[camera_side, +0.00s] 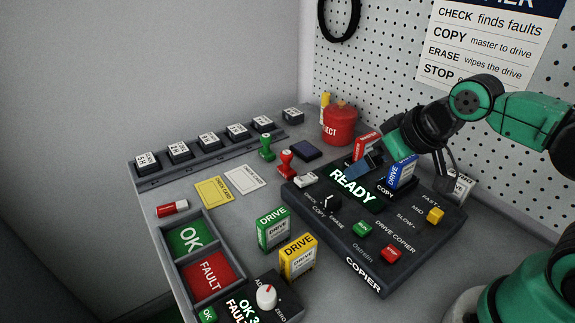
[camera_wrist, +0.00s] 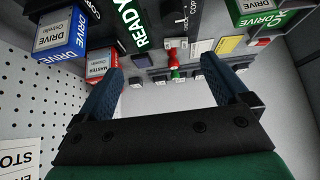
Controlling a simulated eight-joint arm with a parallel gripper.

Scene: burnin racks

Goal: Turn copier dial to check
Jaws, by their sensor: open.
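The copier (camera_side: 365,285) is a dark box on the bench with a lit READY display (camera_side: 352,188). Its black dial (camera_side: 330,202) sits left of the display's lower end, beside CHECK, COPY and ERASE labels. Where the dial points is too small to tell. My gripper (camera_side: 366,164) hangs over the back of the copier, near the red and blue drives and apart from the dial. In the wrist view its two blue fingers (camera_wrist: 165,85) are spread with nothing between them. That view is upside down, with the READY display (camera_wrist: 131,25) at the top.
A blue drive (camera_side: 402,171) and a red master drive (camera_side: 366,147) stand at the copier's back. The copier has a green button (camera_side: 362,229), a red button (camera_side: 391,254) and a yellow knob (camera_side: 436,214). Green and yellow drives (camera_side: 298,258) stand left. Stamps (camera_side: 286,164) stand behind.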

